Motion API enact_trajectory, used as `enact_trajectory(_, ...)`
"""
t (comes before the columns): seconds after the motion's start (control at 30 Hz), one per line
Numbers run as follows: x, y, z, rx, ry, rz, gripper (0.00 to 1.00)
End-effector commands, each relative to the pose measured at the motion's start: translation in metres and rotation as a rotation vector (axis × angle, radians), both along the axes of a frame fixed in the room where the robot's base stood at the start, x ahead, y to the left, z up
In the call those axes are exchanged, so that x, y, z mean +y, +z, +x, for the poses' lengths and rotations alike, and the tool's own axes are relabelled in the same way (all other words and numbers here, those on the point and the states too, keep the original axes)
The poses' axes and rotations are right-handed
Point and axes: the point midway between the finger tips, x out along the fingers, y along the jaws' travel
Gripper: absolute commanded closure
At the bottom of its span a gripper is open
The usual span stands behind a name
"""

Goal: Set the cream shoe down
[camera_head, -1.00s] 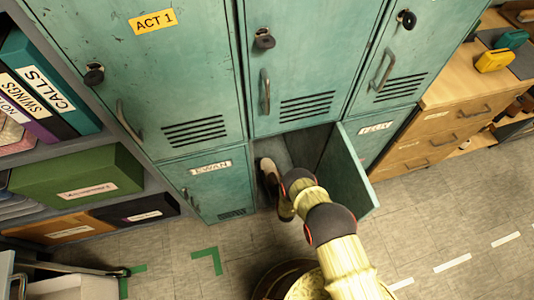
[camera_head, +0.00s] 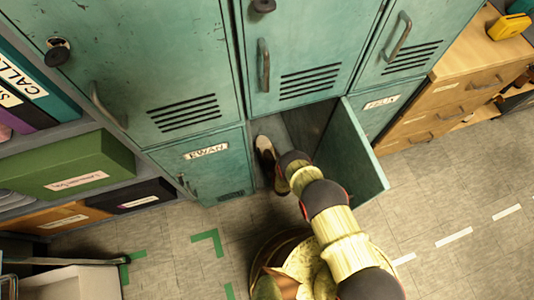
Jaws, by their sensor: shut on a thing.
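The cream shoe (camera_head: 263,144), pale at the toe with darker parts behind, is in the open lower locker (camera_head: 299,122), near its left side. My arm reaches into the locker opening from the lower right. My gripper (camera_head: 281,180) is at the near end of the shoe and is shut on it. My wrist hides most of the fingers and part of the shoe. I cannot tell whether the sole touches the locker floor.
The open locker door (camera_head: 352,155) stands close on the right of my arm. The shut EWAN locker (camera_head: 207,175) is on the left. A wooden drawer unit (camera_head: 450,95) is at the right. Grey floor (camera_head: 440,200) lies clear in front.

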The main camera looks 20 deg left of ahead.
Motion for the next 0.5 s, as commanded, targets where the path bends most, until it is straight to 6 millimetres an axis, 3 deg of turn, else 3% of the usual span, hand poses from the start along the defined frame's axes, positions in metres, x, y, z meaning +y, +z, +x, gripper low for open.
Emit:
enact_trajectory(0.07,0.0007,-0.0098,0.0009,-0.002,0.000,0.001,0.84)
enact_trajectory(0.43,0.0005,-0.0117,0.0006,-0.001,0.000,0.001,0.84)
enact_trajectory(0.47,0.0002,-0.0119,0.0002,0.000,0.000,0.000,0.46)
enact_trajectory(0.5,0.0001,-0.0118,0.0002,0.000,0.000,0.000,0.44)
